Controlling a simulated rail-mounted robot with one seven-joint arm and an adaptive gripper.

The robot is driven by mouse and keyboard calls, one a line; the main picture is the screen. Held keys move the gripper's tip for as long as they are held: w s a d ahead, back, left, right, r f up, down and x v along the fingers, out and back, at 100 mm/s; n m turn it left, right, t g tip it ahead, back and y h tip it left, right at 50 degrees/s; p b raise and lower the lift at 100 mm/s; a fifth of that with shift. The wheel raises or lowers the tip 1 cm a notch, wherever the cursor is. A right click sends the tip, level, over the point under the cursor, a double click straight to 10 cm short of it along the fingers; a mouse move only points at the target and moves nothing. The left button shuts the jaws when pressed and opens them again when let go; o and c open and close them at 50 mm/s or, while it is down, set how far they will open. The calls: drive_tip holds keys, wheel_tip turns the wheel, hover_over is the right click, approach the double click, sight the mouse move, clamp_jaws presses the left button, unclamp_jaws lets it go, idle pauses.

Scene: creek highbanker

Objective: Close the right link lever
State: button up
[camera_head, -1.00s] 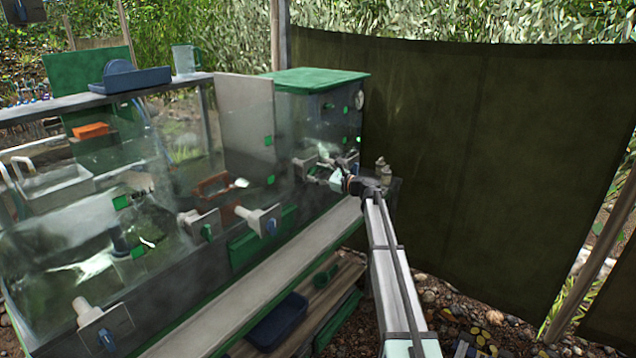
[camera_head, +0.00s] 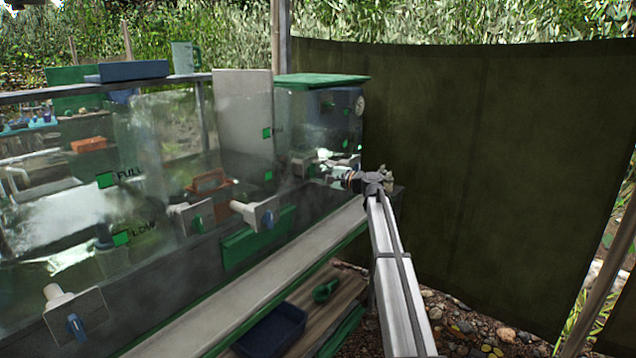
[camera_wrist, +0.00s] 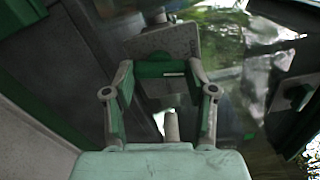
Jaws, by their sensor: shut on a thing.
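In the wrist view, my gripper (camera_wrist: 160,78) has its two fingers on either side of a short green bar (camera_wrist: 160,69) and is shut on it. The bar looks like the handle of the right link lever. Just beyond it is a grey speckled plate (camera_wrist: 165,42) with a pale stub above. In the head view, my gripper (camera_head: 338,177) is at the right end of the clear tank, by the green-lidded box. The lever there is too small and too covered by the gripper to make out its position.
A grey ledge (camera_head: 250,275) lies below. A dark green tarp (camera_head: 480,180) hangs behind and right of my arm.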

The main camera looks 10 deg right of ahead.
drive_tip(key=shift+n+b, duration=1.15)
drive_tip(key=shift+n, duration=0.15)
drive_tip(key=o, duration=1.2)
drive_tip(key=shift+c, duration=0.2)
drive_tip(key=v, duration=1.2)
drive_tip(key=shift+r, duration=0.1)
